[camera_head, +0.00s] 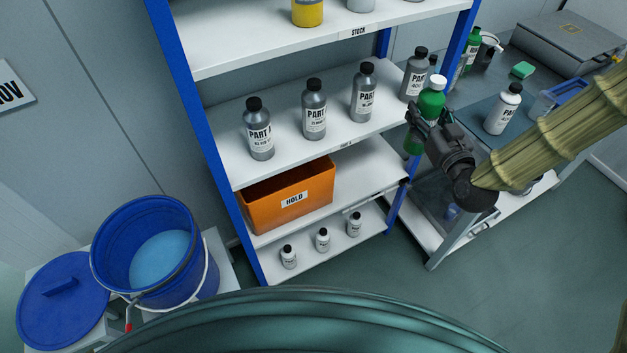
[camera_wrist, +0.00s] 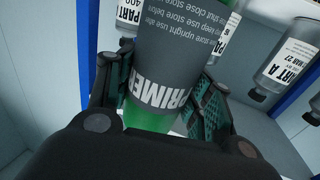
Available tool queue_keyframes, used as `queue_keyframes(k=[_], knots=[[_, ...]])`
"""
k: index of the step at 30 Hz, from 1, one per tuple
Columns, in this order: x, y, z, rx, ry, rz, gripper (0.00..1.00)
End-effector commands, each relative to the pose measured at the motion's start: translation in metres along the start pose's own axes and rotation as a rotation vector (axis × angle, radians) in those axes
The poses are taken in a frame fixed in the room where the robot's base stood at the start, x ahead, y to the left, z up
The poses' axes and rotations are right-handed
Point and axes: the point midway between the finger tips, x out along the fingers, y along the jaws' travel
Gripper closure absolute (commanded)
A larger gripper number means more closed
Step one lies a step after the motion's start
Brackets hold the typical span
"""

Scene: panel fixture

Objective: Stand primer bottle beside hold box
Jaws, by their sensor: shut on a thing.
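The primer bottle is green with a white cap and a dark label; in the head view the bottle (camera_head: 432,100) is upright in my gripper (camera_head: 425,118), in front of the shelf's right post. In the wrist view the bottle (camera_wrist: 160,70) reads "PRIMER" and my gripper's fingers (camera_wrist: 155,95) close on both its sides. The hold box (camera_head: 285,200) is an orange bin labelled "HOLD" on the shelf below the Part bottles, to the lower left of my gripper. The inside of the box is mostly shadowed.
Several grey Part bottles (camera_head: 314,108) stand on the shelf above the box. Small white bottles (camera_head: 322,240) stand on the bottom shelf. Bare shelf (camera_head: 360,180) shows right of the box. A blue bucket (camera_head: 160,260) is at left; a bench (camera_head: 480,110) with bottles is at right.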

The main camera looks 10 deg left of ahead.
Motion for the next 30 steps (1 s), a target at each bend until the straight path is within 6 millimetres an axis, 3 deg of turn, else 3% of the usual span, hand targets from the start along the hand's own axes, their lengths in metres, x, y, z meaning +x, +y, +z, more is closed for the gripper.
queue_keyframes(k=[1,30], knots=[[0.004,-0.003,0.018,-0.001,0.003,-0.018,0.82],[0.021,-0.027,0.167,-0.001,0.003,-0.286,0.82]])
